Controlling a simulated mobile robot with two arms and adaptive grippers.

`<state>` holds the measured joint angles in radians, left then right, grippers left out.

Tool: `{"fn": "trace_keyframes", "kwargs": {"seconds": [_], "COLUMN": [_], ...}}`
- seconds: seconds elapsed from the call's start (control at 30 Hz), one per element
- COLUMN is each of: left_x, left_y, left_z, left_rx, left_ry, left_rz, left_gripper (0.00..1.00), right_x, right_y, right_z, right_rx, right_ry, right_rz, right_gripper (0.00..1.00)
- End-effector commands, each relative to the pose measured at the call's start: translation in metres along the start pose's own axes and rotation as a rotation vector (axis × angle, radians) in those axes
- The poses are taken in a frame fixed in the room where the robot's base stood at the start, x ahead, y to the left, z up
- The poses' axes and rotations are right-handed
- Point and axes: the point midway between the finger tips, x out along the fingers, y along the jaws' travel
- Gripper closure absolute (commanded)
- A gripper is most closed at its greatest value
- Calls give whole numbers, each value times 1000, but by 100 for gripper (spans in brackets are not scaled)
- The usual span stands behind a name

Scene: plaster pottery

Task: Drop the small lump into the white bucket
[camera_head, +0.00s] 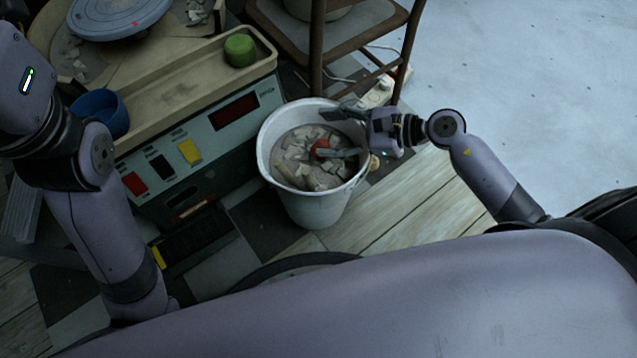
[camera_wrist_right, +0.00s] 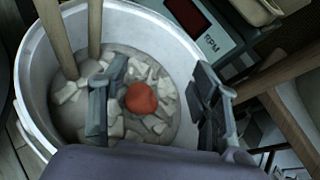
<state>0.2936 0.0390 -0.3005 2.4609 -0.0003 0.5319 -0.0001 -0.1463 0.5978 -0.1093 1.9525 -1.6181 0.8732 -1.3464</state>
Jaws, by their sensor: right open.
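The white bucket (camera_head: 312,205) stands on the floor in the middle of the head view, holding pale water and broken plaster pieces. My right gripper (camera_head: 341,133) is over the bucket's mouth with its fingers apart. In the right wrist view, the small reddish lump (camera_wrist_right: 141,98) shows within the bucket's opening (camera_wrist_right: 190,50), between and beyond the open fingers. It appears clear of both fingers; whether it rests on the plaster or is above it I cannot tell. In the head view the lump (camera_head: 320,146) is partly hidden by a finger. My left gripper is not visible.
A panelled machine (camera_head: 190,150) with a tray top stands left of the bucket, with a green lump (camera_head: 240,50) and a blue bowl (camera_head: 103,112) there. A wooden stool (camera_head: 345,45) stands behind. Wooden sticks (camera_wrist_right: 94,28) lean in the bucket. The floor at right is clear.

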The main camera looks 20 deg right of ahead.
Motion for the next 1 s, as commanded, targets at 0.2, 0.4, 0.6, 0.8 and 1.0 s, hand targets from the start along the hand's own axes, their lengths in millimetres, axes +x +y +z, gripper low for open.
{"fn": "trace_keyframes", "kwargs": {"seconds": [0.2, 0.4, 0.6, 0.8, 1.0], "left_x": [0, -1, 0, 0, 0], "left_y": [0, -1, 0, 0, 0], "left_z": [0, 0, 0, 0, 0], "left_rx": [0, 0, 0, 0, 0], "left_ry": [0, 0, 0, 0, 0], "left_rz": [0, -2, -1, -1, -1], "left_gripper": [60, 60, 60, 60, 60], "right_x": [0, -5, -38, -81, -110], "right_y": [0, 0, 1, 1, 0], "right_z": [0, -1, -2, -2, -1], "right_rx": [0, 0, 1, 3, 2], "right_ry": [0, 2, 6, 4, 2], "right_rz": [0, 0, 2, 1, 0], "right_gripper": [38, 38, 38, 38, 38]}}
